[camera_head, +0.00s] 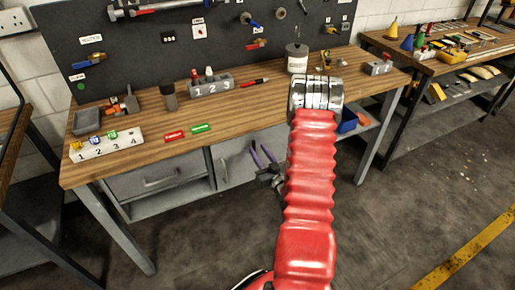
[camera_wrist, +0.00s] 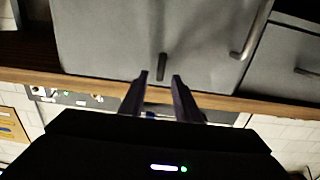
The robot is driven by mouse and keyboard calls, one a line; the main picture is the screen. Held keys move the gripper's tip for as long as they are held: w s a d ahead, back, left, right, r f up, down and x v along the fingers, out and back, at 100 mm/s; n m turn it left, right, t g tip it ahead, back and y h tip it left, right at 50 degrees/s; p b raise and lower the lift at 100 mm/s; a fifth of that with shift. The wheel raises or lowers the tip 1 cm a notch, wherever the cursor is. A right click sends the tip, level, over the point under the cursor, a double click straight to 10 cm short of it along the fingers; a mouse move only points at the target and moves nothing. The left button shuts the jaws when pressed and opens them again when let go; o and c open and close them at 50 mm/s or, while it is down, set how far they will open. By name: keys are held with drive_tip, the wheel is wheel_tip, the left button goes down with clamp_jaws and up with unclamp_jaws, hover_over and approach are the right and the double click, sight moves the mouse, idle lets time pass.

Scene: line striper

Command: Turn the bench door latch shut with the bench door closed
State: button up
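The bench door (camera_head: 232,168) is a grey panel under the wooden bench top, partly hidden by my red arm in the head view. In the wrist view the door (camera_wrist: 110,38) fills the upper middle and looks flush with the front. The latch (camera_wrist: 161,65) is a short dark bar near the door's bench-top edge, lying upright in the picture, across that edge's direction. The door handle (camera_wrist: 249,38) is a metal bar to its right. My gripper (camera_wrist: 160,76) is open, its two fingers apart on either side of the latch's near end; contact cannot be told. The head view also shows my gripper (camera_head: 262,154).
A grey drawer (camera_head: 158,181) with a handle is left of the door. The bench top (camera_head: 240,115) holds a numbered block (camera_head: 108,144), markers and a canister (camera_head: 297,58). A blue bin (camera_head: 348,122) is right of my arm. The floor in front is clear.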

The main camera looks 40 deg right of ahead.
sight(253, 144)
drive_tip(key=shift+x, duration=1.3)
drive_tip(key=shift+c, duration=0.2)
